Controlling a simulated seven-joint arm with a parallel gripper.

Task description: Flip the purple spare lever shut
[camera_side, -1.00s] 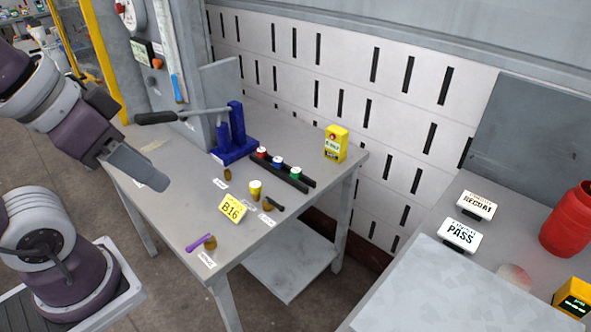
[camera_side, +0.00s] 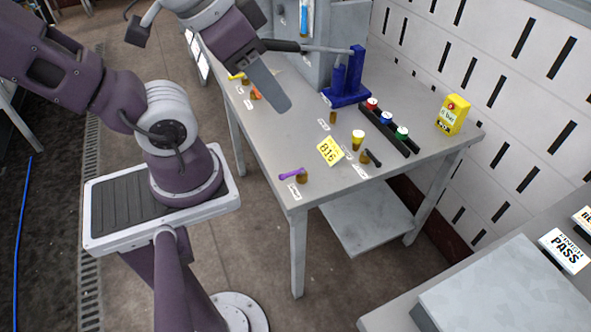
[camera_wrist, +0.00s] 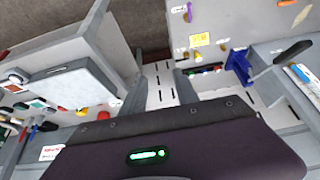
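The purple lever (camera_side: 291,174) is on a brown pivot (camera_side: 302,178) near the front corner of the grey table (camera_side: 270,157) in the side view. It lies roughly flat, its handle pointing left past a white label. The purple lever also shows at the top edge of the wrist view (camera_wrist: 188,12). My gripper (camera_side: 283,106) is above the table, up and slightly left of the lever, and apart from it. Only a flat grey face of it shows, so its opening is unclear.
A yellow B16 tag (camera_side: 329,151), a black lever (camera_side: 373,157) and a yellow-topped post (camera_side: 358,138) stand right of the purple lever. Behind are a blue clamp (camera_side: 348,85) with a long handle, a rack of coloured buttons (camera_side: 386,128) and a yellow box (camera_side: 453,114).

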